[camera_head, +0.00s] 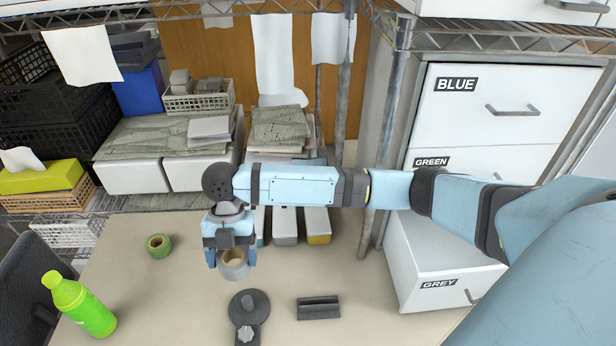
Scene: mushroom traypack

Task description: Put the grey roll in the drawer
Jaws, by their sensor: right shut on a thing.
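The grey roll (235,273), a tape roll with a tan core, is held between the fingers of my right gripper (231,259). The gripper points down over the left-middle of the table, and the roll is at its fingertips. I cannot tell whether the roll touches the table. The drawer labelled GREY (425,294) is at the lower right, pulled out from the cabinet. My right arm crosses above it and hides part of it. My left gripper is not in view.
A green roll (158,246), a green bottle (80,305), a dark round-headed tool (248,312) and a dark block (318,308) are on the table (190,305). The BLUE drawer (490,115) is shut. Shelves with crates and papers stand behind.

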